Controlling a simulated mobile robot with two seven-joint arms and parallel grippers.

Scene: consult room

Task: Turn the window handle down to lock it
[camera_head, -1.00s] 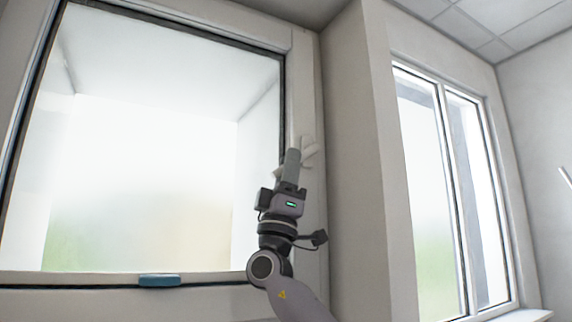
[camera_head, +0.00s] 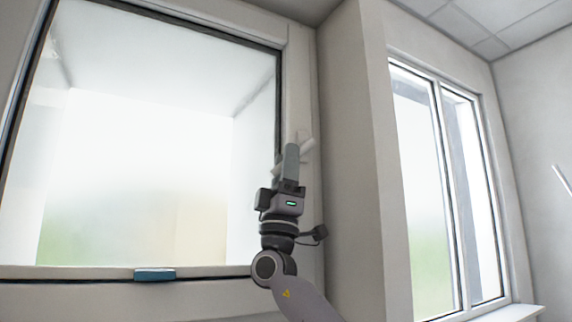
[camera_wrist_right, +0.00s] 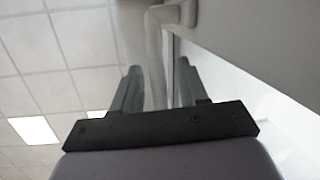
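The pale window handle (camera_head: 307,144) is on the right side of the large window's frame in the head view. It shows partly behind my right gripper (camera_head: 291,150), with a pale piece also visible left of the fingers. In the right wrist view, the handle's base (camera_wrist_right: 181,12) is at the top, and a pale bar runs down between the two grey fingers of my right gripper (camera_wrist_right: 157,76). The fingers are apart, on either side of the bar. I cannot tell whether they touch it. My left gripper is not in view.
The large window's pale frame (camera_head: 297,80) stands close behind my right gripper. A small blue piece (camera_head: 155,274) is on its lower edge. A wall corner (camera_head: 345,150) and a second window (camera_head: 440,190) are to the right.

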